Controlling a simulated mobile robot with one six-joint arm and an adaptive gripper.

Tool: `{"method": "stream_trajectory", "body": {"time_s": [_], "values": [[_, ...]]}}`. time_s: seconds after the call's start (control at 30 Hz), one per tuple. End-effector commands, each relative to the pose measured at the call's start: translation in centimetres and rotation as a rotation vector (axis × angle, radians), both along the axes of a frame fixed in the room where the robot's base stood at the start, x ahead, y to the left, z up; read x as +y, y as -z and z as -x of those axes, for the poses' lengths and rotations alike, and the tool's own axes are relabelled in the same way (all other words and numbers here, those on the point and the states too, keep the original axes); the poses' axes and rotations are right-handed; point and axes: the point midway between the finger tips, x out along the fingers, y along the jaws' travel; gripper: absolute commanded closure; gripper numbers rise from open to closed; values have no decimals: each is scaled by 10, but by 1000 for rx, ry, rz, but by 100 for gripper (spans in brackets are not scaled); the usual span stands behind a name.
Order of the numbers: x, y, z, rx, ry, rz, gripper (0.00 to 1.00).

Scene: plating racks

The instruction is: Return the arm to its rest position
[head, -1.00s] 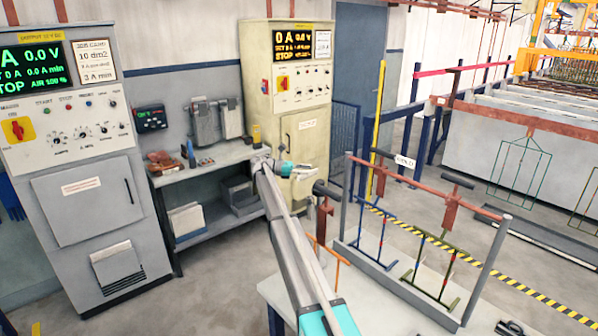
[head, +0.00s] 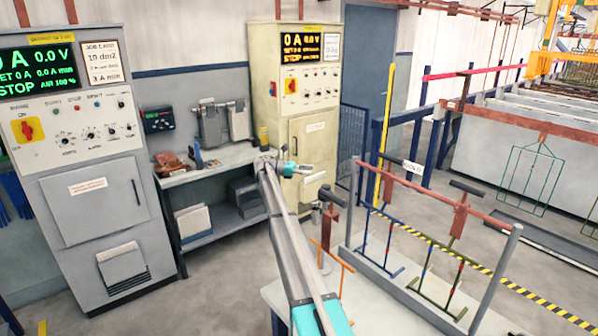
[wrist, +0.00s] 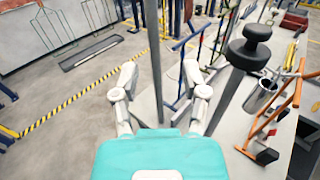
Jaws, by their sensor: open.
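My arm reaches up from the bottom middle of the head view, with a teal wrist part (head: 289,168) by the cream cabinet. In the head view the orange rack (head: 331,262) is partly hidden behind my arm.
A stand with a red-brown crossbar (head: 430,187) holds a blue rack (head: 388,235) and a green rack (head: 441,272) at the right. A grey control cabinet (head: 90,200) and a shelf bench (head: 205,172) stand left. Yellow-black tape (head: 480,268) crosses the right side.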

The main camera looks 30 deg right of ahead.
Motion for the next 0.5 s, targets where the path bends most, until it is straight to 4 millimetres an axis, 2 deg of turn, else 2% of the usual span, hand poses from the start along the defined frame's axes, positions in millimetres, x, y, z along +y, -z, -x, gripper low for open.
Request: {"method": "stream_trajectory", "body": {"time_s": [0.5], "values": [[6,0,-2,0,-7,0,43]]}}
